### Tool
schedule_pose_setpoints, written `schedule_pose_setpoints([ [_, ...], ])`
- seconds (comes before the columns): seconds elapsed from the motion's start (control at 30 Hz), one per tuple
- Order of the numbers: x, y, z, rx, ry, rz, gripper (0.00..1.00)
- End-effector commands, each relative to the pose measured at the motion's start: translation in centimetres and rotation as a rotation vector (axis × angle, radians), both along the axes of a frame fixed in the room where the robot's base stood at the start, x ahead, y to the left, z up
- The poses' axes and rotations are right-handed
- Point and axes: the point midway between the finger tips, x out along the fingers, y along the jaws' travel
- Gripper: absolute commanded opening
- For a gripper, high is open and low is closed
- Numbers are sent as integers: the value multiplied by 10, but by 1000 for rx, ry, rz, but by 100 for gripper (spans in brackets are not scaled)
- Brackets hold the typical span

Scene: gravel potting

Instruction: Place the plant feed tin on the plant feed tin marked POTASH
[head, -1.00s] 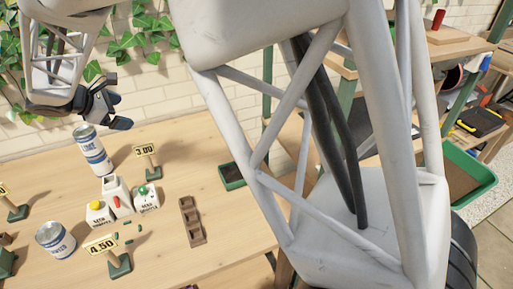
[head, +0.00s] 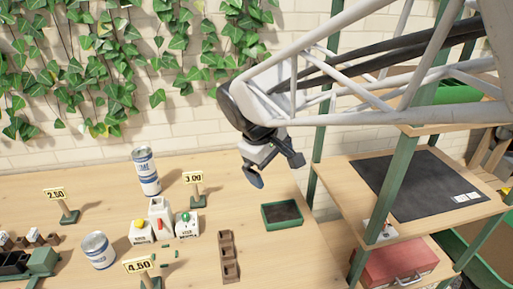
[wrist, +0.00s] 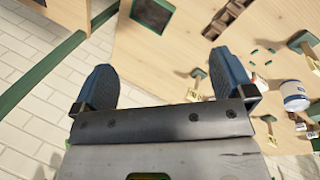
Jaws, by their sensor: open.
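A tall blue and white tin shape (head: 146,172) stands upright at the back of the bench in the head view; I cannot tell whether it is one tin or two stacked, and its lettering is unclear. Another blue and white tin (head: 98,250) stands nearer the front, to its left. A tin also shows at the right of the wrist view (wrist: 294,96). The word POTASH is not readable on any tin. My gripper (head: 273,172) is open and empty, right of the tins and above the back of the bench. Its two fingers (wrist: 162,66) are spread apart in the wrist view.
A green tray (head: 283,214) lies below and right of my gripper. A green-posted shelf (head: 384,210) stands at the right. An ivy-covered wall (head: 150,115) is behind.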

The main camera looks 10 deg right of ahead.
Motion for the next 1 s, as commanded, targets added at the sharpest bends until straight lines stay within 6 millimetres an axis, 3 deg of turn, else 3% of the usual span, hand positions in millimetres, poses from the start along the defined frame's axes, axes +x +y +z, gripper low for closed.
schedule_pose_setpoints([
  [0.2, -57, -24, -5, 134, -66, -208, 100],
  [0.5, -123, -39, -20, 302, -148, -472, 100],
  [0.7, -145, -42, -27, 364, -178, -570, 100],
  [1.0, -149, -42, -29, 377, -184, -590, 100],
])
